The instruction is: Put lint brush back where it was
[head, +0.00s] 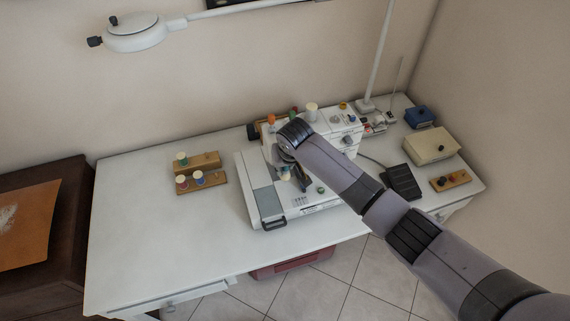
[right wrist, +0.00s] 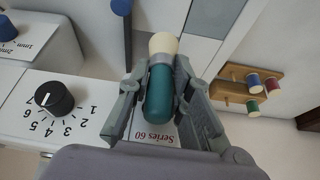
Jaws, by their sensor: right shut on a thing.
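My right gripper (right wrist: 158,88) is shut on the lint brush (right wrist: 159,92), which has a teal body, a grey band and a rounded cream end. The fingers grip it from both sides. In the head view my right gripper (head: 287,170) is over the white sewing machine (head: 262,197), and the brush is mostly hidden by my arm. "Series 60" lettering on the machine shows just beyond the brush in the right wrist view. My left gripper is not in view.
Wooden holders (head: 212,180) with several cream-topped pieces stand left of the machine. A black numbered dial (right wrist: 54,98) is close to the gripper. A black pedal (head: 403,181), a beige box (head: 431,146) and a blue box (head: 419,116) are at right. The table's left part is clear.

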